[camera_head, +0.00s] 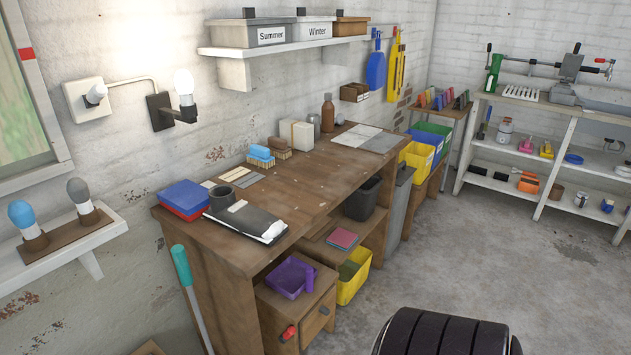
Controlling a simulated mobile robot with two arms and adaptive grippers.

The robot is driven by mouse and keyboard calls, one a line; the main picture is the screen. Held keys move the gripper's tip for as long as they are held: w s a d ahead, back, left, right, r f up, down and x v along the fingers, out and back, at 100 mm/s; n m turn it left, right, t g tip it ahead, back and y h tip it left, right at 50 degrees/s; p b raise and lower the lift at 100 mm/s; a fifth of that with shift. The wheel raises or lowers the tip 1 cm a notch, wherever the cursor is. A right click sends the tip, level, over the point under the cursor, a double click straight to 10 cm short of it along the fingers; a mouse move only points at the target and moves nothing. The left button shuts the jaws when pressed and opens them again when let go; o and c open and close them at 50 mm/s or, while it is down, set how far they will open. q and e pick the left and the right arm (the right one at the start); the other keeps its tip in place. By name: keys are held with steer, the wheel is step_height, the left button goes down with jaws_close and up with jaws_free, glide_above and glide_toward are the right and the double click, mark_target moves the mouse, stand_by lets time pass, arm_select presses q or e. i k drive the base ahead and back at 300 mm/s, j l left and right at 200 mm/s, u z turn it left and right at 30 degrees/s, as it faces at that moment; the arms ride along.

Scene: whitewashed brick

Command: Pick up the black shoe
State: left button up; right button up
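I cannot make out a black shoe for certain. A flat black item (246,219) with white parts lies on the near end of the wooden workbench (310,178); I cannot tell what it is. Neither of my grippers is in view.
The white shelving (548,172) is at the right. Grey floor (480,250) between is clear.

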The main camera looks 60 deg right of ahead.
mark_target(246, 219)
steer(key=z, duration=1.4)
